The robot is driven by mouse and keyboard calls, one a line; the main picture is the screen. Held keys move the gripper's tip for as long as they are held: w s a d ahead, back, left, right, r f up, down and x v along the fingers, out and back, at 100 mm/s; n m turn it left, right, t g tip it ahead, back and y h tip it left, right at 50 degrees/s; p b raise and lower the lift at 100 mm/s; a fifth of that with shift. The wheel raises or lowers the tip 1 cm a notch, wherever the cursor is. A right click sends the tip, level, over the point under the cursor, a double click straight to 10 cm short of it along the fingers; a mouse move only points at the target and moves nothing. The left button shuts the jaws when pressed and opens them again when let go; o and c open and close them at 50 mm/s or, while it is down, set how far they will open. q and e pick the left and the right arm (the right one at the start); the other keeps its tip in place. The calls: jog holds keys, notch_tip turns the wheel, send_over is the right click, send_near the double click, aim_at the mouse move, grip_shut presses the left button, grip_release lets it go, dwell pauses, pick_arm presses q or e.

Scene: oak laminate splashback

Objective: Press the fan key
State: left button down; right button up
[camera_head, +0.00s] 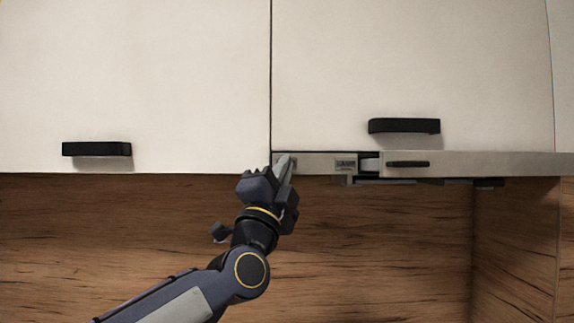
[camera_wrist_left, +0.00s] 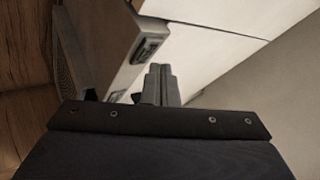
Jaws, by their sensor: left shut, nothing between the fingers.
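The range hood's narrow front strip (camera_head: 315,163) runs under the right cabinet door. A small grey key panel (camera_head: 346,164) sits on it; it also shows as a dark panel in the left wrist view (camera_wrist_left: 148,49). I cannot tell which mark on it is the fan key. My left gripper (camera_head: 285,163) is shut and empty, its fingertips over the strip's left end, left of the panel. Its closed fingers show in the left wrist view (camera_wrist_left: 160,72), beside the strip. Whether they touch it is unclear, and they hide part of the strip. My right gripper is out of view.
White cabinet doors hang above, with a left black handle (camera_head: 96,149) and a right black handle (camera_head: 404,126). A dark slot-like handle (camera_head: 408,164) is on the strip's right part. The wooden splashback (camera_head: 380,240) below is clear.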

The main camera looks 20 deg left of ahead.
pick_arm(q)
jog(key=shift+w, duration=0.15)
jog(key=shift+w+a, duration=0.15)
jog(key=shift+w, duration=0.1)
jog(key=shift+w, duration=0.15)
dwell(0.4)
jog(key=shift+s, duration=0.6)
jog(key=s+d+p, duration=0.1)
jog(key=s+d, duration=0.1)
jog(key=s, duration=0.3)
jog(key=shift+s, duration=0.4)
